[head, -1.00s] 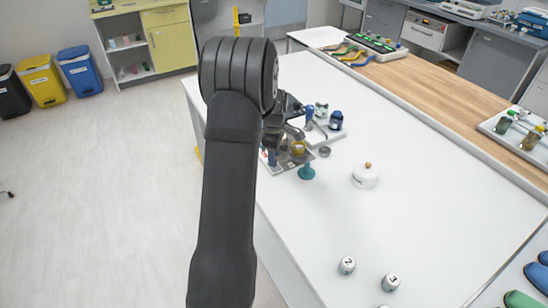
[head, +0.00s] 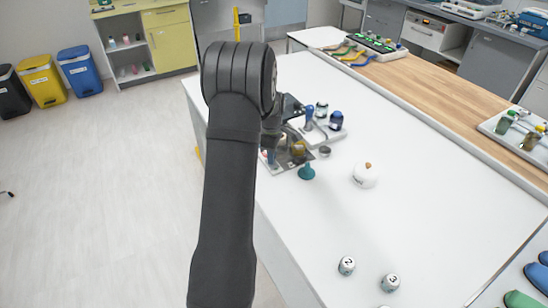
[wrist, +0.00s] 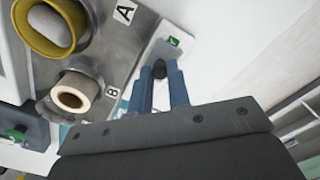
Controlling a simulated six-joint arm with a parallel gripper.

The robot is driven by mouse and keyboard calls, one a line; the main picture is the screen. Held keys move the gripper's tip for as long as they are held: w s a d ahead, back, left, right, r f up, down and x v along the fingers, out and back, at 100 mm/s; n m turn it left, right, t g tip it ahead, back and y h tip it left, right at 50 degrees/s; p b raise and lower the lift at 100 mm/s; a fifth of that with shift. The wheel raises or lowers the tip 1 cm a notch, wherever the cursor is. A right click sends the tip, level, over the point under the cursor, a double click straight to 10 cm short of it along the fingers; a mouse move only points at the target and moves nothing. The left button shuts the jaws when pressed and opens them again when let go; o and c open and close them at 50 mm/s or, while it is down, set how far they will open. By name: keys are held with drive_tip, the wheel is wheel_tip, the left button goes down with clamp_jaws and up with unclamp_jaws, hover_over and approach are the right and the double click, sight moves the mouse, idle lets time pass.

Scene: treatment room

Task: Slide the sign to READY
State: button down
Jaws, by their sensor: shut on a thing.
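My gripper (wrist: 160,88) shows in the wrist view with its two blue fingers shut on a small black knob (wrist: 159,68). The knob is at the edge of a grey station plate (wrist: 130,48). A small green sign face (wrist: 174,41) with a white mark shows just beyond the knob; I cannot read its wording. In the head view my arm hides most of the gripper and the sign; a blue fingertip shows low by the plate's left end.
The plate carries a yellow-rimmed cup (wrist: 50,27) by label A and a tan-rimmed cylinder (wrist: 71,98) by label B. A teal funnel-like piece (head: 306,172) and a white lidded pot (head: 365,176) stand nearby. Two numbered pieces (head: 347,266) (head: 390,282) stand nearer; the white table between is clear.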

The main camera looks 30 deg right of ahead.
drive_tip(key=w, duration=0.5)
drive_tip(key=shift+w, duration=0.3)
drive_tip(key=c, duration=1.3)
unclamp_jaws()
drive_tip(key=shift+c, duration=0.2)
wheel_tip(320, 180, up, 18)
drive_tip(key=shift+f, duration=0.25)
drive_tip(key=shift+f, duration=0.1)
